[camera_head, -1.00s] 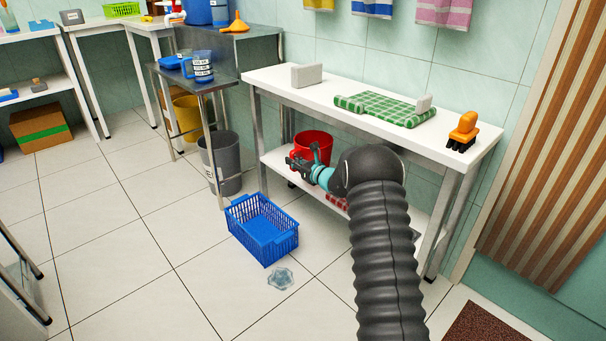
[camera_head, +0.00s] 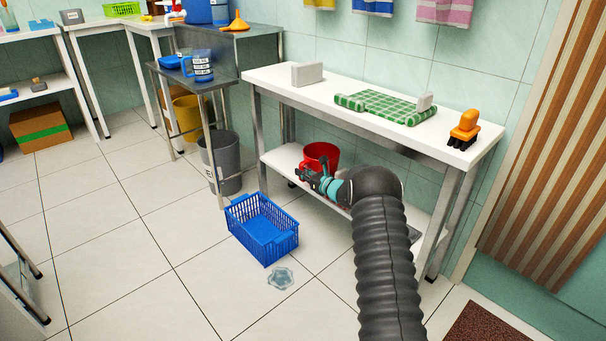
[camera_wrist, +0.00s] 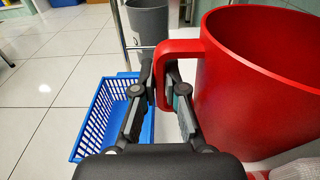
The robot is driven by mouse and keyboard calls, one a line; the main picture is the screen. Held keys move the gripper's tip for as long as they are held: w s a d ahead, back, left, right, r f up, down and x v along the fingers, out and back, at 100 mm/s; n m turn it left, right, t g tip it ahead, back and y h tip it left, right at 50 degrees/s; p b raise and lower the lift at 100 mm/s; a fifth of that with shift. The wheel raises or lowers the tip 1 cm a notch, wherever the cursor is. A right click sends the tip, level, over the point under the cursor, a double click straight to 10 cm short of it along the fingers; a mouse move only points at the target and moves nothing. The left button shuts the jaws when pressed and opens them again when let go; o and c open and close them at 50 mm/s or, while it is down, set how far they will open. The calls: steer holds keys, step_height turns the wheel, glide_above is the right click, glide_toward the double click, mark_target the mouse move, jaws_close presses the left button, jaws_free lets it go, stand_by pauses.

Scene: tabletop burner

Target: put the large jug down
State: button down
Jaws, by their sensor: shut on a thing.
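A large red jug (camera_head: 321,156) is at the lower shelf of the white table in the head view. In the wrist view the red jug (camera_wrist: 260,75) fills the right side, its mouth facing up and its handle towards my gripper (camera_wrist: 167,82). The two fingers are on either side of the handle, shut on it. My gripper (camera_head: 309,176) also shows in the head view, in front of the jug. The jug's base is hidden, so I cannot tell whether it touches the shelf.
The lower shelf (camera_head: 283,158) has bare white room left of the jug. A blue basket (camera_head: 262,230) stands on the floor in front. A grey bin (camera_head: 222,160) stands to the left. The white tabletop (camera_head: 345,89) is above the jug.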

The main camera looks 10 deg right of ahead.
stand_by(0.3)
steer(key=c, duration=1.2)
jaws_free()
